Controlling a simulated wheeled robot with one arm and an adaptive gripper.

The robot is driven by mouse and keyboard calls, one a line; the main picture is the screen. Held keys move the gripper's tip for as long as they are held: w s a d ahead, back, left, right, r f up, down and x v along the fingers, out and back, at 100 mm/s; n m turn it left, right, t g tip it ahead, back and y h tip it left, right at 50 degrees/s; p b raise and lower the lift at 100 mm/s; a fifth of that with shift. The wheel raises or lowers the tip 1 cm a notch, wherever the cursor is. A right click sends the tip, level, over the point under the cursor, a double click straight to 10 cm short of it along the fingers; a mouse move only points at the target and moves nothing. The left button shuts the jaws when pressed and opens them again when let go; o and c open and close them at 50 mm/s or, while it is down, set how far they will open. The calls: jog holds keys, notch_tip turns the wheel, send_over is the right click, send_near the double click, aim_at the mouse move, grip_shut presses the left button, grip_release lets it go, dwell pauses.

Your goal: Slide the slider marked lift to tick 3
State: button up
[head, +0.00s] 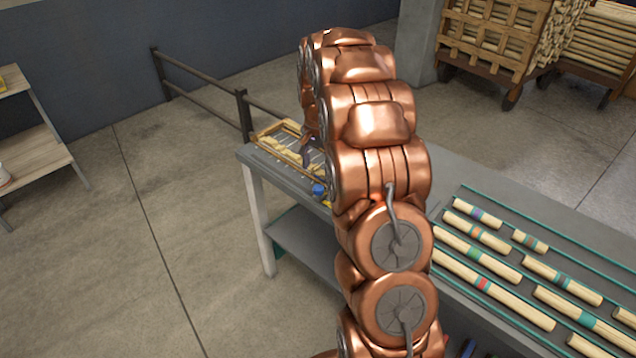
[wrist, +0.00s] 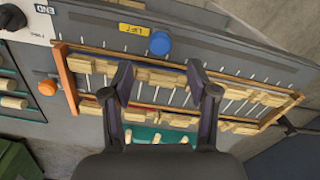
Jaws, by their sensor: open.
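A yellow label reading LIFT (wrist: 133,29) is on the grey panel at the top of the wrist view. The round blue knob (wrist: 160,43) sits just right of it, in line with a row of white tick marks; no tick numbers are readable. The blue knob also shows in the head view (head: 318,190), at the bench's near edge. My gripper (wrist: 158,75) is open and empty, its two dark fingers apart, below the blue knob in the wrist picture and not around it. In the head view my gripper (head: 307,150) is partly hidden by my arm.
A wooden-framed rack (wrist: 64,78) of sticks lies beneath the fingers. An orange knob (wrist: 47,87) is left of it, and a black dial (wrist: 12,17) is at the top left. Turned wood pieces (head: 475,240) lie on the bench at right.

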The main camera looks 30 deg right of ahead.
aim_at(318, 188)
jog(key=shift+w+d+f, duration=0.1)
jog(key=shift+d+f, duration=0.1)
jog(key=shift+f, duration=0.1)
jog(key=shift+f+p, duration=1.45)
jog(key=shift+f, duration=2.2)
grip_shut()
